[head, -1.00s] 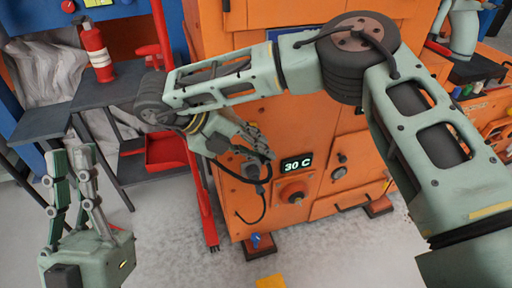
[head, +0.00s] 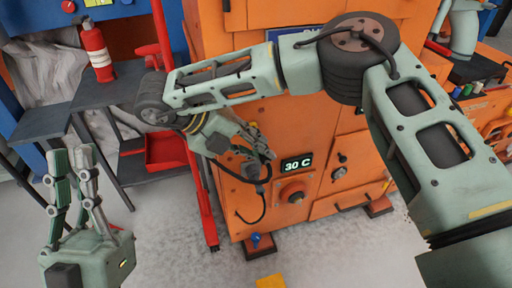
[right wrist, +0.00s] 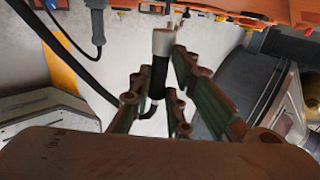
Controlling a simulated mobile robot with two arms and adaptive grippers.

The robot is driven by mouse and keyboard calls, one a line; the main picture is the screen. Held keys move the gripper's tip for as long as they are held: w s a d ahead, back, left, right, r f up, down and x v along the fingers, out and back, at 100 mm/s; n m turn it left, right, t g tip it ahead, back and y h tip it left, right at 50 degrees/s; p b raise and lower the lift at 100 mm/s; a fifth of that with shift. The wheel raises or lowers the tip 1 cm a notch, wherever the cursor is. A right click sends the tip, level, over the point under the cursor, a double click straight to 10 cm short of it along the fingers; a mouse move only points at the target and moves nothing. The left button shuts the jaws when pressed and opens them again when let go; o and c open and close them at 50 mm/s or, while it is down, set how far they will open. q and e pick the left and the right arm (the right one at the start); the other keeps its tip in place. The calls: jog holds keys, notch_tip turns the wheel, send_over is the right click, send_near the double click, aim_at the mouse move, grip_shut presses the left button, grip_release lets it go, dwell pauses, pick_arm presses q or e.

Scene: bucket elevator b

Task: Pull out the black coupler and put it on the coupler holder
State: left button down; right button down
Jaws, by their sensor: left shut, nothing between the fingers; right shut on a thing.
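A black hose bends away below the coupler. I cannot tell whether the grey end touches the panel. The coupler is largely hidden by the fingers in the head view. I cannot make out the coupler holder surely. My left gripper (head: 72,160) is shut, empty and upright at the lower left, away from the machine.
A dark grey plug (head: 250,170) with a looping black cable hangs on the machine; it also shows in the right wrist view (right wrist: 96,22). A red knob (head: 292,193) sits below the display (head: 297,164). A fire extinguisher (head: 97,50) stands on the grey shelf at left.

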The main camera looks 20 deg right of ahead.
jog(key=shift+w, duration=1.6)
jog(key=c, duration=1.6)
grip_release()
jog(key=shift+o, duration=0.2)
jog(key=shift+a, duration=0.1)
jog(key=v, duration=1.2)
